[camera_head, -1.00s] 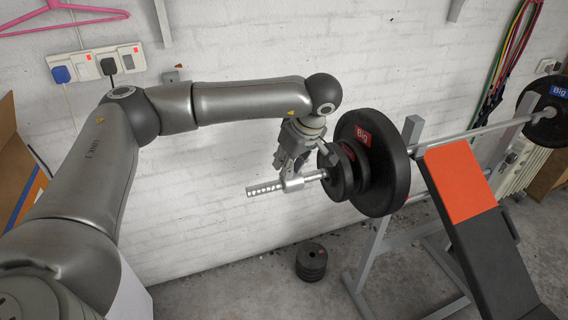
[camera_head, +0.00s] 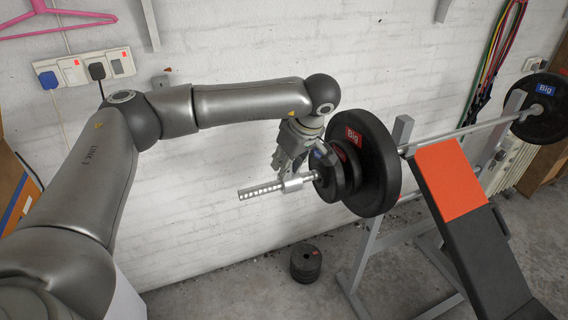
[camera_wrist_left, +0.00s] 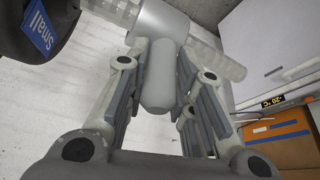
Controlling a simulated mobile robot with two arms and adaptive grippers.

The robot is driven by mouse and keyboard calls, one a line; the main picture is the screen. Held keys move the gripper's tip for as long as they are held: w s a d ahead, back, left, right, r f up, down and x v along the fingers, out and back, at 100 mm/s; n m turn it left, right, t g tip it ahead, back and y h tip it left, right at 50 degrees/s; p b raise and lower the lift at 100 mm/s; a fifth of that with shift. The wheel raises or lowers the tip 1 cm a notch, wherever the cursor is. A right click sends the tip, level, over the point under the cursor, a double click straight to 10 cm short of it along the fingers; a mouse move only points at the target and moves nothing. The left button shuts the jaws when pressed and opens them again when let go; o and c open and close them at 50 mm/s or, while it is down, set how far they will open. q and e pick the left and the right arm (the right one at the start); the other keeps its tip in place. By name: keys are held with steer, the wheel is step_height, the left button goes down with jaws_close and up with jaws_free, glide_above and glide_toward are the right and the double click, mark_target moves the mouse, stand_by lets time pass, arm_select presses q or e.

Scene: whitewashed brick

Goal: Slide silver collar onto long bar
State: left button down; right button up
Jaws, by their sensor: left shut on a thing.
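The silver collar (camera_head: 292,185) is around the near end sleeve of the long bar (camera_head: 258,191). The sleeve's tip sticks out to the left of the collar, and a short stretch of bare sleeve lies between collar and plates. My left gripper (camera_head: 286,165) is shut on the collar. In the left wrist view the collar (camera_wrist_left: 162,22) has bar on both sides, and its rounded stem (camera_wrist_left: 159,75) sits between the fingers of the left gripper (camera_wrist_left: 160,85). My right gripper is not in view.
Small black plates (camera_head: 328,176) and a big plate (camera_head: 368,160) are on the bar's near end. A far plate (camera_head: 541,108) is on the other end. The bench (camera_head: 465,215) stands to the right. Stacked plates (camera_head: 306,263) stand on the floor below.

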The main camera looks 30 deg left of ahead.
arm_select(q)
steer(key=shift+w+d, duration=1.7)
steer(key=shift+w, duration=0.25)
steer(key=c, duration=1.2)
jaws_free()
steer(key=shift+o, duration=0.2)
steer(key=shift+r, duration=0.1)
steer(key=v, duration=1.2)
steer(key=shift+s, duration=0.15)
